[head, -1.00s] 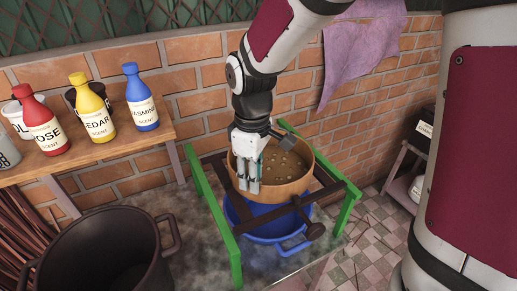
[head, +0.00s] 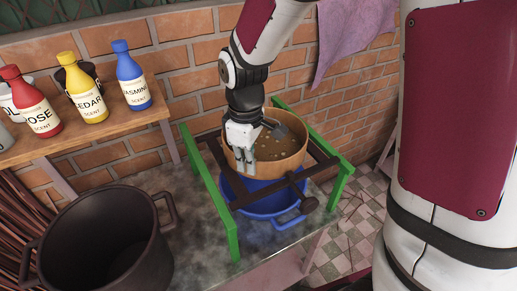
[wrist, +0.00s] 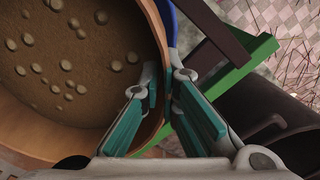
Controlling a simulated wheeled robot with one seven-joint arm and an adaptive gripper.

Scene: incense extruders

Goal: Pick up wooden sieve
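The wooden sieve (head: 290,167) is a round tan tub with brown, pebble-dotted contents. It sits level at the dark crossbars of a green-legged stand, above a blue basin (head: 262,203). My gripper (head: 243,158) is at its near left wall, pointing down. In the wrist view, the sieve (wrist: 70,110) fills the left side. The teal-padded fingers of my gripper (wrist: 164,85) straddle its wall, one inside and one outside. The fingertips are close together with the wall between them, so the gripper looks shut on it. I cannot tell whether the sieve is lifted off the bars.
A large black pot (head: 60,225) stands at the lower left. A wooden shelf (head: 90,140) with scent bottles is at the left, by the brick wall.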

